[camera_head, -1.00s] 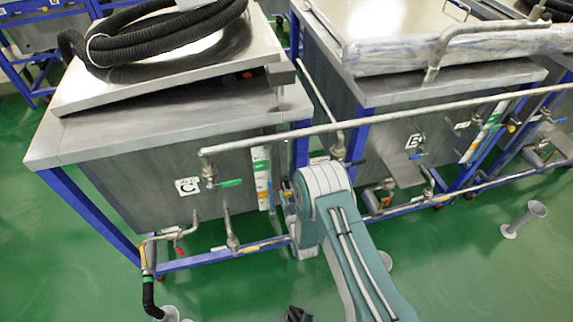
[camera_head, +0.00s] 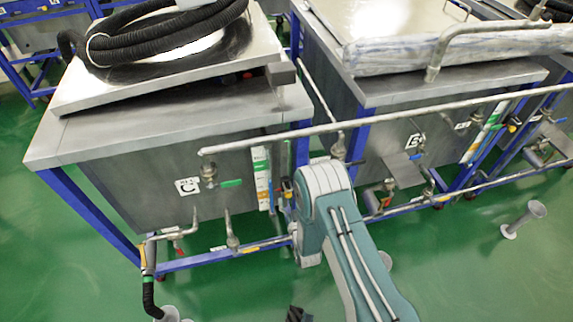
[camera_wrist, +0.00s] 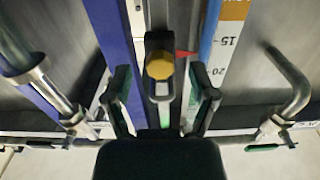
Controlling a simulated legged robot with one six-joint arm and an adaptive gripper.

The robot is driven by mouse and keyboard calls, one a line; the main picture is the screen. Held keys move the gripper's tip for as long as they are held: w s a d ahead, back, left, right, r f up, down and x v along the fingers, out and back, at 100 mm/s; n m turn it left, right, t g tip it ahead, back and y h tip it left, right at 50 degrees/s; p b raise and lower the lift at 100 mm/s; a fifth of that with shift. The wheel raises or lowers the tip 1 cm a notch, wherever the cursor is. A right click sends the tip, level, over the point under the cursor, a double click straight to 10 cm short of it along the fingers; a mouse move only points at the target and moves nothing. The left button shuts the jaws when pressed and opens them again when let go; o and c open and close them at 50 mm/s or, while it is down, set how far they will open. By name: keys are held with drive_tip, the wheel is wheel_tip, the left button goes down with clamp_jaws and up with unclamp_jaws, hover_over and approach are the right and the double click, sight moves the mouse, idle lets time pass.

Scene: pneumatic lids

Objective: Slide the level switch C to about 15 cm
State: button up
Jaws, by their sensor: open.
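The level switch, with a yellow knob (camera_wrist: 159,66) on a dark slider, stands in the middle of the wrist view. A red pointer (camera_wrist: 184,53) is beside it. The level scale (camera_wrist: 235,12) is to its right, with 15 and 20 marks; the pointer appears between those marks. My gripper (camera_wrist: 160,84) is open, one finger on each side of the knob; contact cannot be told. In the head view, tank C (camera_head: 150,165) carries a C label (camera_head: 187,187) and a level strip (camera_head: 262,178). My arm hides most of the gripper there.
A long pipe (camera_head: 400,120) runs across the tank fronts. A green-handled valve (camera_head: 209,178) and lower pipes (camera_head: 232,235) stick out from tank C. Tank B (camera_head: 385,150) is to the right. Green floor (camera_head: 90,285) lies open in front.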

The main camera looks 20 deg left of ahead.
drive_tip(key=shift+v, duration=1.75)
drive_tip(key=v, duration=0.7)
drive_tip(key=shift+s, duration=0.25)
drive_tip(key=shift+w, duration=0.1)
idle(0.5)
